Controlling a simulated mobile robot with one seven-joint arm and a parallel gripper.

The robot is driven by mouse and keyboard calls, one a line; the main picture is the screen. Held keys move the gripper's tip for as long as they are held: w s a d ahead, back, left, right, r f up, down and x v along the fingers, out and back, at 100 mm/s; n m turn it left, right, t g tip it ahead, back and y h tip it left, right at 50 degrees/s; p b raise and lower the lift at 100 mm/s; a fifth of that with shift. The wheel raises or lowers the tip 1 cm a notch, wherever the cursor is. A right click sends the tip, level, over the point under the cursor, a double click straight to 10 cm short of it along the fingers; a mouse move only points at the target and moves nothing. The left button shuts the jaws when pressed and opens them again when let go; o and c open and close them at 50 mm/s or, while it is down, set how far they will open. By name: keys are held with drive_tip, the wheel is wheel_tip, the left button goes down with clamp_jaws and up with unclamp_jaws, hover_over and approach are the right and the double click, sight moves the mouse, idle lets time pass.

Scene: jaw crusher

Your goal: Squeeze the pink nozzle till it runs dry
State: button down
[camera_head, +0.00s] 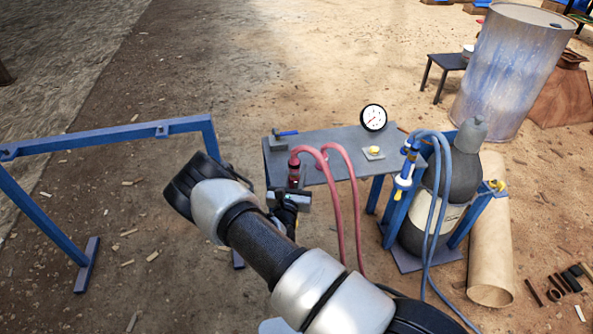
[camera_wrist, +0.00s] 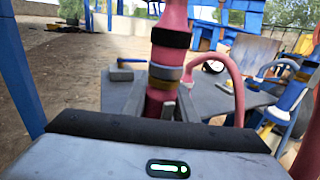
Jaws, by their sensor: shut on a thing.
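The pink nozzle (camera_head: 294,174) stands at the left end of the grey table, and a pink hose loops from its top. In the wrist view the nozzle (camera_wrist: 160,102) is upright in the middle, with black, grey and tan bands around it. My gripper (camera_head: 291,197) is shut on the nozzle. In the wrist view a grey finger shows at the nozzle's right side, and the dark gripper body hides the nozzle's lower part. No liquid or spray can be seen coming from it.
The grey table (camera_head: 345,141) bears a hammer (camera_head: 284,135), a dial gauge (camera_head: 373,118) and a yellow button (camera_head: 374,150). Right of it stand a grey cylinder (camera_head: 455,180) and blue hoses (camera_head: 432,225). A blue frame (camera_head: 110,137) stands left; the ground between is open.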

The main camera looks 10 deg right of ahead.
drive_tip(key=c, duration=1.4)
unclamp_jaws()
drive_tip(key=shift+o, duration=0.2)
drive_tip(key=p+v, duration=0.2)
drive_tip(key=v, duration=1.5)
drive_tip(key=shift+s, duration=0.2)
drive_tip(key=shift+a, duration=0.1)
